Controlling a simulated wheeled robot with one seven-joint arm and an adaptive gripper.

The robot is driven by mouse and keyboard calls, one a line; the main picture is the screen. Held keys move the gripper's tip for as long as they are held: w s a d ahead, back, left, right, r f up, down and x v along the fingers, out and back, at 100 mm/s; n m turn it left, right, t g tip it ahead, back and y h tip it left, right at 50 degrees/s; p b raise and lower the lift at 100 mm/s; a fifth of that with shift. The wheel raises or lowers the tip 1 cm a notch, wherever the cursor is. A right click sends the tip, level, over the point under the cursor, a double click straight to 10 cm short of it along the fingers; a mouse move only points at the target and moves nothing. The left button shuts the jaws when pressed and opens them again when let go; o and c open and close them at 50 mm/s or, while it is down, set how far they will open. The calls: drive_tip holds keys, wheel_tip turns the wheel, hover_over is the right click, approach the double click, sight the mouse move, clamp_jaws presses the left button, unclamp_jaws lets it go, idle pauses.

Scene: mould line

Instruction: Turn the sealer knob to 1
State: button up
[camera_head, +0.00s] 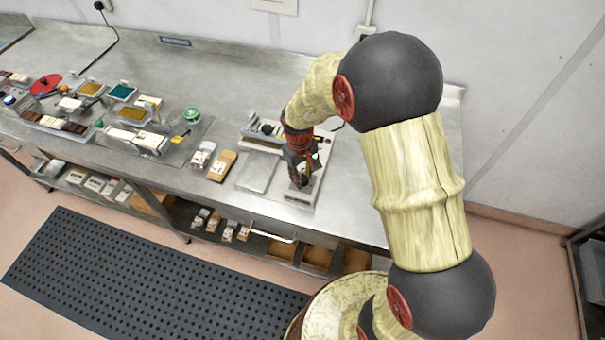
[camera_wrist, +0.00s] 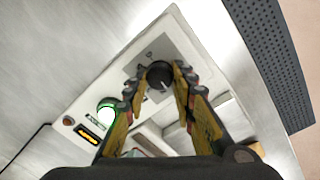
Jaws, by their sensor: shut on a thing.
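The sealer knob (camera_wrist: 159,74) is a round black dial with a light pointer line, on a grey plate of the pale sealer panel (camera_wrist: 172,30). In the wrist view the two yellow and dark fingers of my gripper (camera_wrist: 160,80) stand on either side of the knob and are shut on it. The scale marks around the knob are too small to read. In the head view my gripper (camera_head: 300,172) is over the sealer (camera_head: 303,192) on the steel bench, and it hides the knob there.
Left of the sealer, the bench (camera_head: 245,75) holds packets, trays and a green-lidded jar (camera_head: 192,114). The bench's back strip is mostly clear.

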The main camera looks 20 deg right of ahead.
drive_tip(key=shift+n+p, duration=0.3)
drive_tip(key=shift+n, duration=0.9)
drive_tip(key=o, duration=1.2)
drive_tip(key=shift+c, duration=0.2)
wheel_tip(320, 180, up, 12)
drive_tip(key=shift+s+a, duration=0.15)
drive_tip(key=shift+a, duration=0.15)
